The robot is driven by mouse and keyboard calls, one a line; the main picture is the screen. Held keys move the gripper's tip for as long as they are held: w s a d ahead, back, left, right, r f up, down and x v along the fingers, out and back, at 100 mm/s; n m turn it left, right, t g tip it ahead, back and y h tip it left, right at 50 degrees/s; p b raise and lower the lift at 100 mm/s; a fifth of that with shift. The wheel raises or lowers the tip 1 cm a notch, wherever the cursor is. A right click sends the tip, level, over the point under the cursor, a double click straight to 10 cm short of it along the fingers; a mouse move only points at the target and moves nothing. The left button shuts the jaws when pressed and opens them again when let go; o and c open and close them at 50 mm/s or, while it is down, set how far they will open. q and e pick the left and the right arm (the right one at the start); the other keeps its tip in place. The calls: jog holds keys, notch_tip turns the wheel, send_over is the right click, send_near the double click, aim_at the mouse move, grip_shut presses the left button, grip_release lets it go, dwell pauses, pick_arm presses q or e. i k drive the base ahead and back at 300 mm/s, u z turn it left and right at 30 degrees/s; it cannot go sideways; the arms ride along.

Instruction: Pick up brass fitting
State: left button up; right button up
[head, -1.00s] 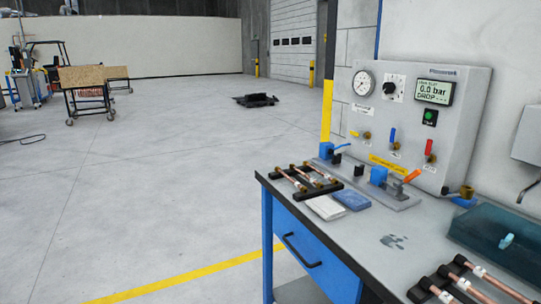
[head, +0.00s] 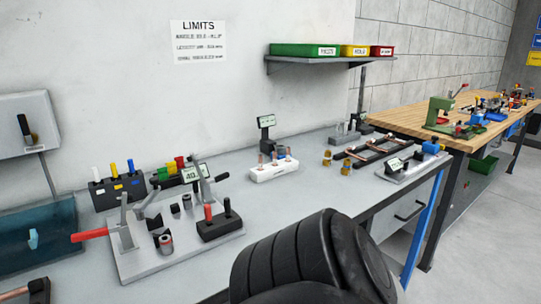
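Two small brass-coloured pieces that look like brass fittings stand upright on the grey bench (head: 235,162), right of its middle. One brass fitting (head: 327,158) is a little farther back, and the other brass fitting (head: 346,167) is nearer. They stand apart, left of a black rack (head: 385,147) that holds copper tubes. Neither of my grippers shows in the head view, and nothing touches the fittings. A black ribbed part of my arm hides the bench's front edge below them.
A clamp fixture with a red handle (head: 90,235) stands at the left. A white block with copper pieces (head: 274,171) is left of the fittings, and a grey gauge device (head: 412,167) is to their right. A shelf (head: 320,60) with bins hangs above.

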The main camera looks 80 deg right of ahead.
aim_at(327, 161)
jog(key=z, duration=3.45)
jog(key=i, duration=0.25)
jog(key=z, duration=1.4)
jog(key=i, duration=1.95)
jog(key=u, duration=3)
